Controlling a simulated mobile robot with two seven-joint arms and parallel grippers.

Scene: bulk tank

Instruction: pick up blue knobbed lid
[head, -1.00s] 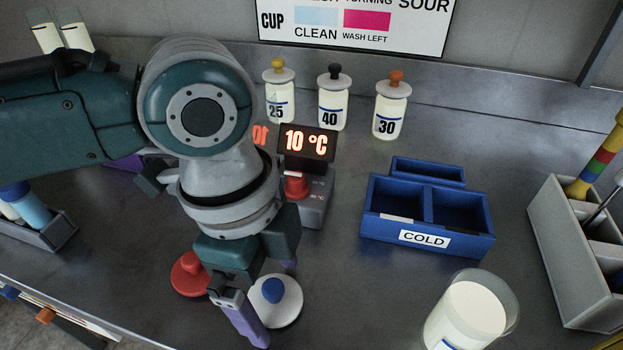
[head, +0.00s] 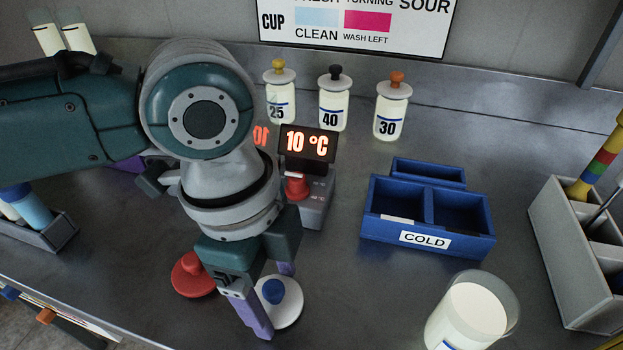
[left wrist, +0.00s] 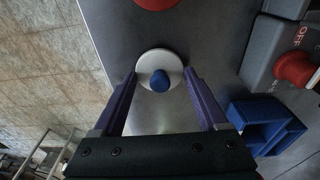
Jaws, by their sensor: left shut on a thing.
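The blue knobbed lid (head: 288,308) is a white disc with a blue knob. It appears to lie flat on the metal bench, and also shows in the left wrist view (left wrist: 159,76). My left gripper (head: 275,303) points down over it. Its purple fingers are shut on opposite sides of the white disc, with the knob between them; they also show in the left wrist view (left wrist: 160,75). The near finger hides part of the disc in the head view. My right gripper is not in view.
A red knobbed lid (head: 193,277) lies close on the left. A 10 °C display unit (head: 313,195) stands behind. A blue COLD tray (head: 400,233) and a glass of milk (head: 468,318) are on the right. Several lidded bottles (head: 333,105) stand at the back.

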